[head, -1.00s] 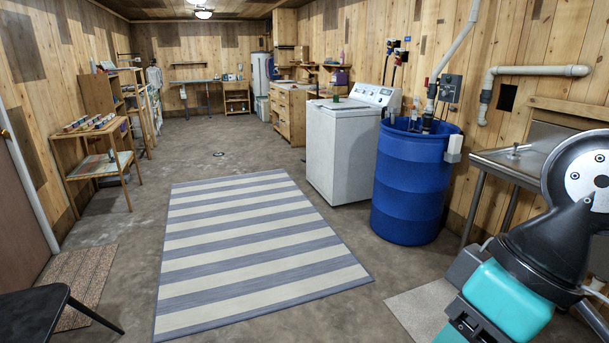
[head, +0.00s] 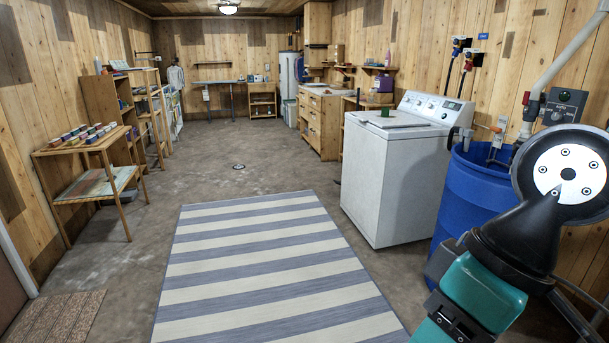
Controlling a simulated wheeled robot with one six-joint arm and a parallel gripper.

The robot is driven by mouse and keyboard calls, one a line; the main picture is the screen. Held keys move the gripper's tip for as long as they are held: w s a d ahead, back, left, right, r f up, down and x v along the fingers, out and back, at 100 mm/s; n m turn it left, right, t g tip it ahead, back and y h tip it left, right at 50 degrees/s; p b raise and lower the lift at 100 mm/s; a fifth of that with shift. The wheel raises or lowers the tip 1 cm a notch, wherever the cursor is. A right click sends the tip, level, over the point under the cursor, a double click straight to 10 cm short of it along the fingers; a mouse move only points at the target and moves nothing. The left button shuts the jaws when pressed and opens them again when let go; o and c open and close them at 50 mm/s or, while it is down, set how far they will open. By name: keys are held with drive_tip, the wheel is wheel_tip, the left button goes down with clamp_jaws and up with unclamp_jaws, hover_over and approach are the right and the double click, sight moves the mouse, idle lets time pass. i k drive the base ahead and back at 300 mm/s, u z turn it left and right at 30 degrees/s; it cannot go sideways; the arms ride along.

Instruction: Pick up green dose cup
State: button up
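A small green object, likely the green dose cup (head: 385,113), sits on top of the white washing machine (head: 385,180), near its left edge. It is too small and far off to make out its details. Part of my arm, in black, white and teal, fills the lower right of the head view. My gripper's fingers do not show, so whether they hold anything is hidden.
A blue barrel (head: 467,200) stands right of the washer, partly behind my arm. A striped rug (head: 265,270) lies on the open floor ahead. A wooden shelf with small items (head: 90,165) stands on the left.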

sight(386, 110)
drive_tip(key=z, duration=0.1)
drive_tip(key=i, duration=2.1)
drive_tip(key=z, duration=0.4)
drive_tip(key=i, duration=1.3)
drive_tip(key=u, duration=0.4)
drive_tip(key=k, duration=1.25)
drive_tip(key=u, duration=0.75)
drive_tip(key=i, duration=3.7)
drive_tip(key=z, duration=0.65)
drive_tip(key=i, duration=0.95)
drive_tip(key=z, duration=1.8)
drive_tip(key=i, duration=0.9)
drive_tip(key=z, duration=0.8)
